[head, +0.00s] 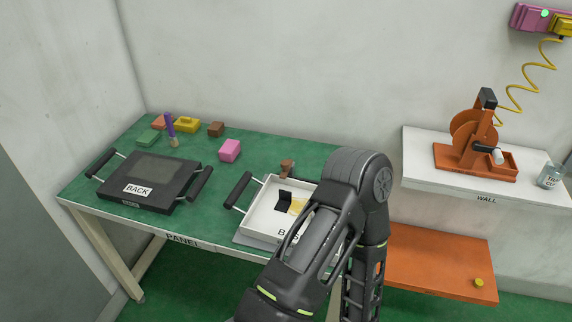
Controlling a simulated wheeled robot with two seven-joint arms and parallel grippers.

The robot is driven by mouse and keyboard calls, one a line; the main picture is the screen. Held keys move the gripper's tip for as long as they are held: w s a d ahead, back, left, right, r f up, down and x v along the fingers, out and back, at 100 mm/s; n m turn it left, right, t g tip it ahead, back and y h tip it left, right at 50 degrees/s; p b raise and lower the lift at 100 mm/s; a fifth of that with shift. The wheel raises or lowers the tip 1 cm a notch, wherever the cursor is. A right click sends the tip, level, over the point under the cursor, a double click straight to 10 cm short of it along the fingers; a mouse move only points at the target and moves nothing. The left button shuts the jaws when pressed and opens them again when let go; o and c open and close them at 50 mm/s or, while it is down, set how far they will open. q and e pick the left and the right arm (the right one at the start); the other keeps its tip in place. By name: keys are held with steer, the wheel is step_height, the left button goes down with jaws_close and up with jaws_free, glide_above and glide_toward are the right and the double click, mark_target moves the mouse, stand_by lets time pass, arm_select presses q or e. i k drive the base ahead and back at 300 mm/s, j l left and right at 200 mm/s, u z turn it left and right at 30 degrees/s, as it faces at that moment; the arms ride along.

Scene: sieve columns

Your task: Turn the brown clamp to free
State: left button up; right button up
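A small brown clamp (287,167) stands at the back edge of the white tray (262,220) on the green table; its exact turn is too small to tell. The tray holds a black piece (284,201) and a yellowish piece (298,205), and has a black side handle on the left. One of my dark arms rises in front of the tray and hides its right part. Neither of my grippers shows.
A black framed tray marked BACK (150,180) lies at the left of the green table (211,195). Coloured blocks, including a pink block (229,150), and a brush (171,130) lie behind. An orange wheel device (473,135) stands on the wall shelf (425,173), above an orange shelf (435,262).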

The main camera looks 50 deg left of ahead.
mark_target(286, 164)
steer(key=k+u, duration=0.1)
steer(key=u, duration=0.4)
steer(key=j+u, duration=0.15)
steer(key=u, duration=0.3)
steer(key=k+j+u, duration=0.1)
steer(key=u, duration=0.4)
